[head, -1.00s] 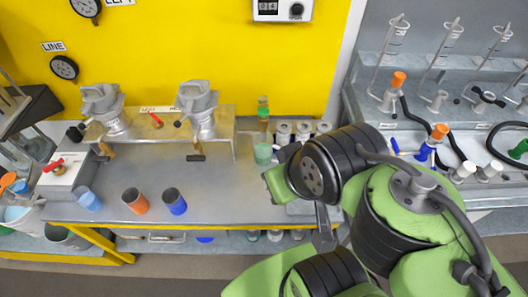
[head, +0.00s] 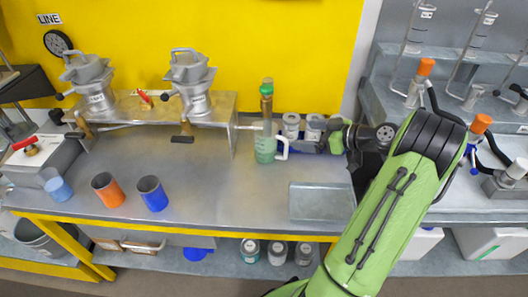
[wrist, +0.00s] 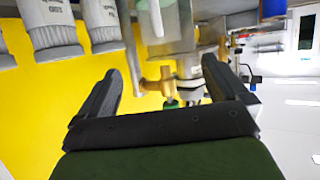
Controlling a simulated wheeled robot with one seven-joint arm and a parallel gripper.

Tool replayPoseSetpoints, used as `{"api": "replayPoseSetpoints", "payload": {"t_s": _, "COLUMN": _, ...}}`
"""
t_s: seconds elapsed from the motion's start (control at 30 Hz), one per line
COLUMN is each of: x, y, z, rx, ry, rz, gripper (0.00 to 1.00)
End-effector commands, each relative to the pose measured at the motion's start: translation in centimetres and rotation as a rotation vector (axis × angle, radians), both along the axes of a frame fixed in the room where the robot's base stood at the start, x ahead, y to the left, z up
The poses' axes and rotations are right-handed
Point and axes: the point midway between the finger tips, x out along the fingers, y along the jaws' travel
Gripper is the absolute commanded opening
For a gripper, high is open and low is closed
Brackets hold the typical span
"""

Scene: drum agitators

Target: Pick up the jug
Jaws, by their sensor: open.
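The jug (head: 265,150) is a translucent green vessel with a white handle on its right side. It stands upright on the grey bench, in front of a brass and green fitting. My gripper (head: 298,147) is just right of the handle in the head view, with its jaws pointing left toward it. I cannot tell there whether it touches the handle. In the wrist view my gripper (wrist: 160,66) is open, its two dark fingers wide apart. A pale piece that looks like the handle (wrist: 156,14) shows at the top, beyond the fingertips. Nothing is between the fingers.
White-capped jars (head: 291,125) stand close behind my gripper. A shallow grey tray (head: 320,202) lies in front of it. An orange cup (head: 107,190) and a blue cup (head: 152,194) stand further left. The bench between the blue cup and the jug is clear.

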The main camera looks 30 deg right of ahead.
Motion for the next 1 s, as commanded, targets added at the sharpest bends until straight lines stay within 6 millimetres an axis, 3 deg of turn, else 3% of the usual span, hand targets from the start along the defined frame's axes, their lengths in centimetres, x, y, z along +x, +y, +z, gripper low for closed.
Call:
{"api": "replayPoseSetpoints", "payload": {"t_s": 0.2, "x": 4.8, "y": 2.2, "z": -2.3, "rx": 0.002, "ry": 0.003, "rz": 0.005, "gripper": 1.0}}
{"api": "replayPoseSetpoints", "payload": {"t_s": 0.6, "x": 10.1, "y": 4.6, "z": -4.9, "rx": 0.003, "ry": 0.004, "rz": 0.005, "gripper": 1.0}}
{"api": "replayPoseSetpoints", "payload": {"t_s": 0.9, "x": 11.2, "y": 5.0, "z": -5.2, "rx": 0.003, "ry": 0.005, "rz": 0.0, "gripper": 1.0}}
{"api": "replayPoseSetpoints", "payload": {"t_s": 1.0, "x": 11.2, "y": 5.0, "z": -5.2, "rx": 0.003, "ry": 0.005, "rz": 0.0, "gripper": 0.88}}
